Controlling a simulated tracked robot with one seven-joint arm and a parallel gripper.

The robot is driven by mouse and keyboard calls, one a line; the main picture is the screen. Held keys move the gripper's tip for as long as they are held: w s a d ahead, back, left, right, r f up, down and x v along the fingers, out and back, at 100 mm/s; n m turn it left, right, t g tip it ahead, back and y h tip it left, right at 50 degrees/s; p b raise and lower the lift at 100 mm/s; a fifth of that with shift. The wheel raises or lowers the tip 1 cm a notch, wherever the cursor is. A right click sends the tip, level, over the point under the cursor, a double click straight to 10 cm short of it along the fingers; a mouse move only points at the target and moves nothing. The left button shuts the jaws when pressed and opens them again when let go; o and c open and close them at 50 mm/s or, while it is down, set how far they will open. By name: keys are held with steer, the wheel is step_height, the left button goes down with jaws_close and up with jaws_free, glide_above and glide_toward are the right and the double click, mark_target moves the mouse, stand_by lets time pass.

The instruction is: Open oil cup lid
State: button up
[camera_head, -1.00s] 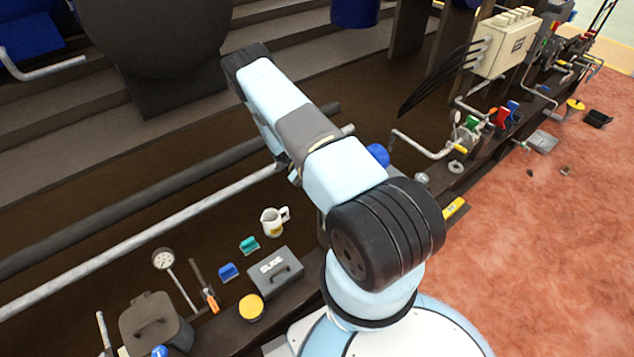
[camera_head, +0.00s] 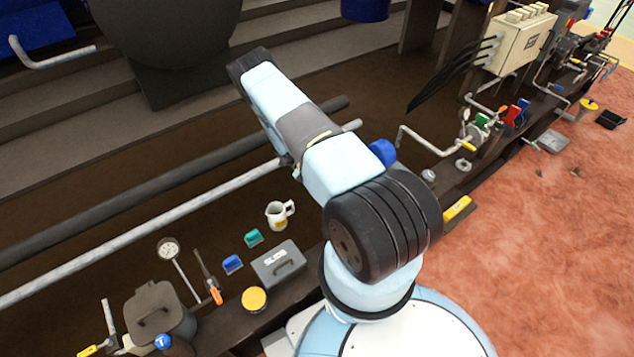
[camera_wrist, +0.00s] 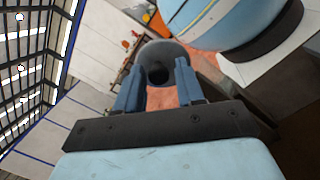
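No part is clearly marked as the oil cup lid. Two lidded things stand at the lower left of the head view: a small round tin with a yellow top (camera_head: 254,299) and a grey pot with a handled lid (camera_head: 155,310). Both look closed. A white jug (camera_head: 279,215) stands behind the grey case. My gripper (camera_wrist: 159,88) shows in the wrist view with its two blue-grey fingers spread apart. A grey round thing with a dark opening (camera_wrist: 160,72) appears beyond the fingers; I cannot tell what it is. In the head view my arm reaches away over the bench and the fingers are hidden.
A grey case (camera_head: 278,264), blue and green blocks, a gauge (camera_head: 168,249) and an orange-handled tool (camera_head: 215,295) crowd the bench. Long pipes (camera_head: 150,232) run behind. Valves and a control box (camera_head: 520,42) stand at the right. The reddish floor (camera_head: 530,260) is mostly open.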

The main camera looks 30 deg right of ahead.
steer(key=shift+o, duration=0.9)
steer(key=shift+d, duration=0.1)
steer(key=shift+r, duration=0.1)
steer(key=s+r, duration=0.1)
steer(key=r, duration=0.2)
steer(key=s+a+r, duration=0.1)
steer(key=s+r, duration=0.1)
steer(key=r, duration=0.1)
steer(key=s+r, duration=0.2)
steer(key=r, duration=0.1)
steer(key=shift+a, duration=0.15)
steer(key=s+a+r, duration=0.2)
steer(key=s+r, duration=0.1)
steer(key=s, duration=0.5)
steer(key=shift+s+r, duration=0.25)
steer(key=shift+r, duration=0.05)
